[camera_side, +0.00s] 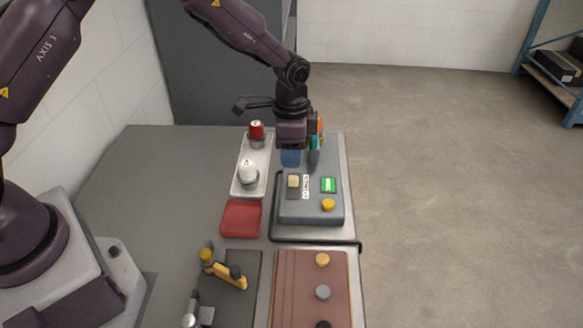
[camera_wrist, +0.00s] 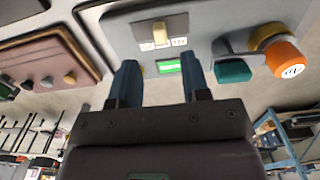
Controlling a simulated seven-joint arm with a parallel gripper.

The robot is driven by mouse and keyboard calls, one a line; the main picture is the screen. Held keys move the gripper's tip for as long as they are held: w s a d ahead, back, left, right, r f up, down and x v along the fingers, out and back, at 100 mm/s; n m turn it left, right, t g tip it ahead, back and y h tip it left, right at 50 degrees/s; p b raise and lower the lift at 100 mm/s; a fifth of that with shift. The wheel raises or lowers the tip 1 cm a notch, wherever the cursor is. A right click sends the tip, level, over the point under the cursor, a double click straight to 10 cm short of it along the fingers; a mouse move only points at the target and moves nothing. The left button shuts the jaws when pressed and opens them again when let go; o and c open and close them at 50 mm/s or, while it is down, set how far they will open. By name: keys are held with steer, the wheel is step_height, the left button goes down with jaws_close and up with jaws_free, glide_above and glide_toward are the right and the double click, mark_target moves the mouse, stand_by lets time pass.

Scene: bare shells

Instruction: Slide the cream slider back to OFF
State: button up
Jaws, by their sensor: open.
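The cream slider (camera_side: 293,181) stands on a dark plate on the grey panel box (camera_side: 312,212), toward the plate's far end in the side view. White labels (camera_side: 306,187) run beside it, too small to read. In the wrist view, the slider (camera_wrist: 160,33) is near the top centre, beyond my fingertips, with small labels below it. My gripper (camera_side: 302,161) is open and empty, pointing down over the far part of the box. In the wrist view, its two blue fingers (camera_wrist: 161,66) stand apart, and neither touches the slider.
A lit green display (camera_side: 328,185) and a yellow button (camera_side: 328,205) share the box. An orange knob (camera_wrist: 287,60) and a teal part (camera_wrist: 233,71) are beside my fingers. A tray (camera_side: 236,188) with red and white items and a red dish (camera_side: 241,218) stand left.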

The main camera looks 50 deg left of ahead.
mark_target(291, 177)
step_height(291, 177, up, 6)
steer(key=shift+f, duration=0.1)
stand_by(0.4)
steer(key=s+a+r+n+t, duration=0.2)
steer(key=s+r+n, duration=0.2)
steer(key=s+r, duration=0.5)
steer(key=s+a+r+n+t, duration=0.3)
steer(key=s+r, duration=0.6)
steer(key=s, duration=0.8)
steer(key=shift+s+a+r+n+t, duration=0.15)
steer(key=shift+a+r+n+t, duration=0.15)
steer(key=shift+n, duration=0.7)
stand_by(0.6)
